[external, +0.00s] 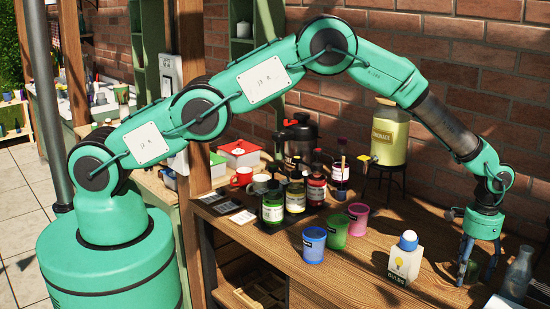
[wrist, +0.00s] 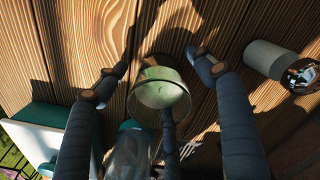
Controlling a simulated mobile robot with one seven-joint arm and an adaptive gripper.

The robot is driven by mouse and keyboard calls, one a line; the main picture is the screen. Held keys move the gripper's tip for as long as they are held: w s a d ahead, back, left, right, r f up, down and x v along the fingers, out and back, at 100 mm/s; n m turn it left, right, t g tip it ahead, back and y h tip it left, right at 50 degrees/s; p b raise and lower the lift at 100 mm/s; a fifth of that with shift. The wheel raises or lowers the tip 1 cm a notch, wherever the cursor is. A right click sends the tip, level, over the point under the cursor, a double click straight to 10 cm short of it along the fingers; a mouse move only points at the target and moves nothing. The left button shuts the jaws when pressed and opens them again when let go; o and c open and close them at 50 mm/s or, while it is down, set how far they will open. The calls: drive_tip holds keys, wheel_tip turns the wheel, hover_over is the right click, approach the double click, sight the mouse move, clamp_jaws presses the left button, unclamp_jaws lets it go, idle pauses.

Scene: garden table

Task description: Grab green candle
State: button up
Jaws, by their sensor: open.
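A round container with a pale green top, which looks like the green candle (wrist: 160,88), stands on the wooden table in the middle of the wrist view. My gripper (wrist: 152,85) is open, with two fingers apart on the left and right of it and a third finger below it in the picture. I see no clear contact. In the external view my gripper (external: 466,262) points down at the table's right end, and a dark greenish shape there is partly hidden by the fingers. A green labelled cup (external: 337,230) stands farther left.
A grey cylinder (wrist: 272,60) is at the wrist view's right. Blue (external: 314,245) and pink (external: 358,218) cups stand farther left.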

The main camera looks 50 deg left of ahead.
idle(0.4)
drive_tip(key=c, duration=1.6)
drive_tip(key=shift+r, duration=0.1)
drive_tip(key=shift+r, duration=4.95)
